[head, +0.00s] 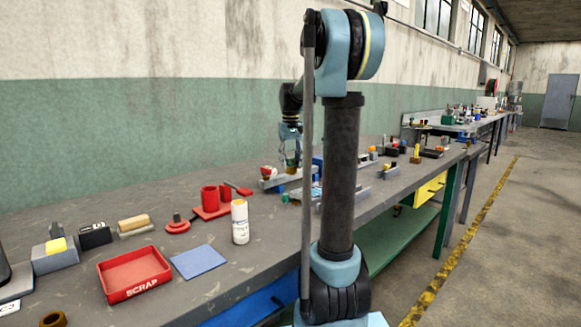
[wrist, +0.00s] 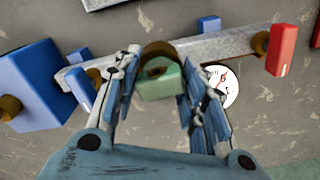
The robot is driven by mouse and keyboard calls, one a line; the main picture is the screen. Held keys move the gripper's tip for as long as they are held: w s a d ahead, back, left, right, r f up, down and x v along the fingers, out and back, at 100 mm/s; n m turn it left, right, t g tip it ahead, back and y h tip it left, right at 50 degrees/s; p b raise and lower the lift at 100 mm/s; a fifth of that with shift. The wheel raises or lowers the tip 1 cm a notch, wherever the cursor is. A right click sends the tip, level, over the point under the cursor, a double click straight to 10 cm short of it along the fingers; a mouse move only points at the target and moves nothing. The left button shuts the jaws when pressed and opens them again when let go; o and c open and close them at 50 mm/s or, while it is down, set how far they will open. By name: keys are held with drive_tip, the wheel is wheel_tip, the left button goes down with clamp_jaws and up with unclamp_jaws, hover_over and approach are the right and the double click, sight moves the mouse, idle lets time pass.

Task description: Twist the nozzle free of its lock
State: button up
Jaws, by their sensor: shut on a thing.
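In the wrist view, my gripper (wrist: 159,84) has its two blue-padded fingers on either side of a green block-shaped piece with a brown, brass-like round part behind it. I take this to be the nozzle (wrist: 161,86). The fingers are shut on it, and it sits against a long grey bar (wrist: 222,46). Whether it has turned in its lock cannot be told. In the head view, my gripper (head: 291,160) is low over the bench fixture, and the nozzle is too small to make out.
Along the bar are a blue block (wrist: 36,84), a red handle (wrist: 283,50) and a small blue tab (wrist: 209,24). A white gauge (wrist: 224,87) lies beside my right finger. A red scrap tray (head: 134,275), white bottle (head: 240,222) and blue mat (head: 198,261) stand nearer on the bench.

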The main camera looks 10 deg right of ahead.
drive_tip(key=shift+w+a, duration=0.1)
drive_tip(key=shift+a, duration=0.15)
drive_tip(key=n, duration=0.3)
drive_tip(key=shift+c, duration=0.2)
drive_tip(key=shift+o, duration=0.3)
drive_tip(key=shift+n, duration=1.6)
drive_tip(key=n, duration=0.3)
drive_tip(key=shift+s, duration=0.2)
drive_tip(key=n, duration=0.3)
drive_tip(key=shift+a, duration=0.1)
drive_tip(key=shift+f, duration=0.1)
